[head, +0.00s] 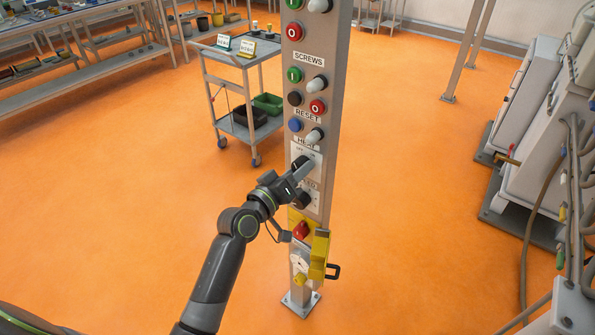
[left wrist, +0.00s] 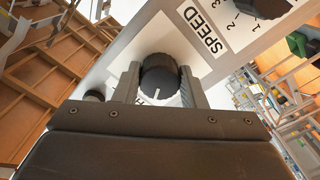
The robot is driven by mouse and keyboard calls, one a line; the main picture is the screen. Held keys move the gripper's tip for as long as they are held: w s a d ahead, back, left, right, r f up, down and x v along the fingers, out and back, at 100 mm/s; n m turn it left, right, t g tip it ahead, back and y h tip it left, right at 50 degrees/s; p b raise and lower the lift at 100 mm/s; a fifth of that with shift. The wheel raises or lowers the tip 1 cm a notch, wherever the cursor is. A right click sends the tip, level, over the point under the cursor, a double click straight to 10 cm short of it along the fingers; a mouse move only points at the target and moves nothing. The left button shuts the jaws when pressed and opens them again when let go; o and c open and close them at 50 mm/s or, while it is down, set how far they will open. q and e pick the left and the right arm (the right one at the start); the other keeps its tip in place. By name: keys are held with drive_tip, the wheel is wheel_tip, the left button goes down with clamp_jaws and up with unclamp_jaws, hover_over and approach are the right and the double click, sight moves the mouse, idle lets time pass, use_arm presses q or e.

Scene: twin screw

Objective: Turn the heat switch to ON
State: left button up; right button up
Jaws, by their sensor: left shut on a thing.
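The heat switch is a black round knob (left wrist: 158,76) with a white pointer line, on a white plate on the grey post (head: 337,75). In the left wrist view it sits between the two fingers of my left gripper (left wrist: 160,90), which is shut on it. In the head view my left gripper (head: 303,172) reaches the plate below the "HEAT" label, and its fingers partly cover the knob and markings. I cannot read which position the pointer marks. My right gripper is not in view.
Below is another black knob (head: 302,199), the speed dial, which also shows in the left wrist view (left wrist: 203,17). A red switch (head: 300,230) and yellow box (head: 319,254) sit lower. Buttons line the post above. A cart (head: 241,60) stands behind; grey machines (head: 545,110) stand right.

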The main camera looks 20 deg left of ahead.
use_arm(q)
drive_tip(key=shift+a+f+m+b, duration=0.1)
drive_tip(key=shift+a+m+b, duration=0.05)
drive_tip(key=shift+m+b, duration=5.1)
drive_tip(key=shift+m+p, duration=0.6)
drive_tip(key=shift+m, duration=0.25)
drive_tip(key=o, duration=1)
